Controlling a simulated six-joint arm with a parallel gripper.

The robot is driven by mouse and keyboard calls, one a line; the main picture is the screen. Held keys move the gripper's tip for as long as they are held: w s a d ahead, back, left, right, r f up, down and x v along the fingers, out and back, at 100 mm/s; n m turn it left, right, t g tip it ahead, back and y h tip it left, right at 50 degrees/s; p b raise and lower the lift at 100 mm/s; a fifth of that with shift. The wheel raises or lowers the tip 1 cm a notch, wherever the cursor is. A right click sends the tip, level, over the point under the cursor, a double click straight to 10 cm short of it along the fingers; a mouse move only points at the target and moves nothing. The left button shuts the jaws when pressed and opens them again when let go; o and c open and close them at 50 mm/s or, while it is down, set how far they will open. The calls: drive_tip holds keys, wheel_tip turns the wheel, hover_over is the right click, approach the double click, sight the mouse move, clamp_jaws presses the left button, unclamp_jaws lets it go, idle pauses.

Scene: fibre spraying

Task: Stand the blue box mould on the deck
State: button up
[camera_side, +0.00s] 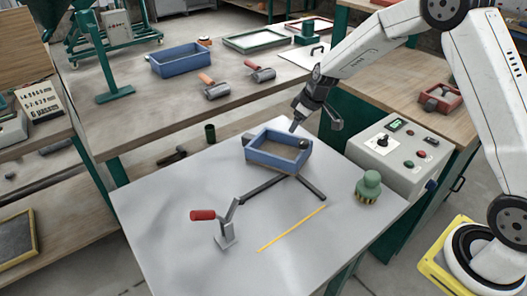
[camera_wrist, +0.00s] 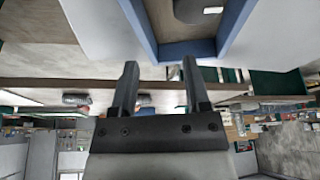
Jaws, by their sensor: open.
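A blue box mould (camera_side: 272,158), open-topped, sits on the grey deck (camera_side: 165,215) near its back edge, beside the corner of two dark stop bars (camera_side: 268,187). Whether it touches the bars is unclear. A dark rounded thing (camera_side: 303,144) shows in its right side. My gripper (camera_side: 299,119) is just behind and above the mould's back rim. In the wrist view, my gripper (camera_wrist: 160,68) has its fingers apart with nothing held between them, and the mould's blue wall (camera_wrist: 205,48) lies beyond the fingertips.
A red-handled clamp (camera_side: 222,222) stands at the deck's front left, with a yellow strip (camera_side: 290,229) to its right. A second blue box (camera_side: 180,61) and rollers (camera_side: 214,90) lie on the back bench.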

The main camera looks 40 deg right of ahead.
sight(285, 133)
drive_tip(key=shift+w+d+f+n, duration=0.1)
drive_tip(key=shift+w+d+f, duration=0.15)
drive_tip(key=shift+w, duration=0.2)
drive_tip(key=shift+w+d+f+n, duration=0.1)
drive_tip(key=shift+w+d+f, duration=0.1)
drive_tip(key=shift+w, duration=0.3)
drive_tip(key=shift+w+d+f+n, duration=0.15)
drive_tip(key=shift+w+f, duration=0.1)
drive_tip(key=shift+w, duration=0.2)
drive_tip(key=shift+f, duration=0.1)
drive_tip(key=shift+x, duration=1.2)
drive_tip(key=shift+w+f, duration=0.1)
drive_tip(key=shift+f, duration=0.05)
drive_tip(key=shift+x, duration=2.45)
drive_tip(key=shift+w, duration=0.1)
clamp_jaws()
